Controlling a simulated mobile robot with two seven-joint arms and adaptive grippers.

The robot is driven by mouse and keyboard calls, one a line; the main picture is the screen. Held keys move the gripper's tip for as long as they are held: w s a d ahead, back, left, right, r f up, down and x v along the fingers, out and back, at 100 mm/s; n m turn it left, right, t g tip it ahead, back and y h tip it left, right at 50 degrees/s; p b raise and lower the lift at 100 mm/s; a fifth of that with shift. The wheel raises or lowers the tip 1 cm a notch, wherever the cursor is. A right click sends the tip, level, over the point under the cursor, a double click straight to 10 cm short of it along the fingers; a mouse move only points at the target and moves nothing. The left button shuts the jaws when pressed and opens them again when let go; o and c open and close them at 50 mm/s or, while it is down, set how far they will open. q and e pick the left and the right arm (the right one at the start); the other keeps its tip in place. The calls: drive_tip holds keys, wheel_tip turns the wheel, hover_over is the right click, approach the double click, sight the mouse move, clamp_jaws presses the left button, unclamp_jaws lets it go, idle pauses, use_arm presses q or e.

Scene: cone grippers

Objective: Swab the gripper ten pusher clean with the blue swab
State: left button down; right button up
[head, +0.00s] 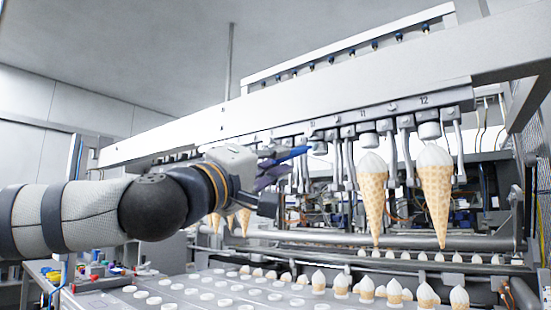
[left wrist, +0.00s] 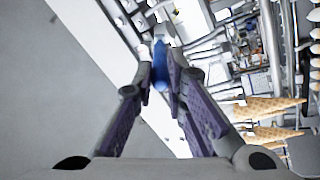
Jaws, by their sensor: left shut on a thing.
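My left gripper (head: 278,168) reaches in from the left in the head view, in front of the row of cone grippers. Its purple-padded fingers are shut on the blue swab (head: 293,153). In the left wrist view the blue swab (left wrist: 160,68) sits between the fingertips (left wrist: 161,80). The gripper ten pusher (head: 319,147) is a pale round end under the rail near the label 10, just right of the swab. From the head view I cannot tell whether the swab touches it. Any dirt on it is too small to make out. My right gripper is not in view.
Cones hang at grippers eleven (head: 374,200) and twelve (head: 436,190), and more hang behind my left arm. The long numbered rail (head: 270,118) runs above. Coloured parts lie at lower left.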

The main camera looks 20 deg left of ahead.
use_arm(q)
drive_tip(key=s+a+p, duration=0.1)
drive_tip(key=s, duration=0.5)
drive_tip(key=shift+p, duration=0.4)
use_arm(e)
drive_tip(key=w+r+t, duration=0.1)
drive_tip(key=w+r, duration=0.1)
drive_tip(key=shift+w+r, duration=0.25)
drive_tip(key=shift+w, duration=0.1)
use_arm(q)
drive_tip(key=shift+s+a, duration=0.3)
drive_tip(key=shift+s, duration=0.4)
drive_tip(key=shift+s+a, duration=0.25)
drive_tip(key=shift+s, duration=0.45)
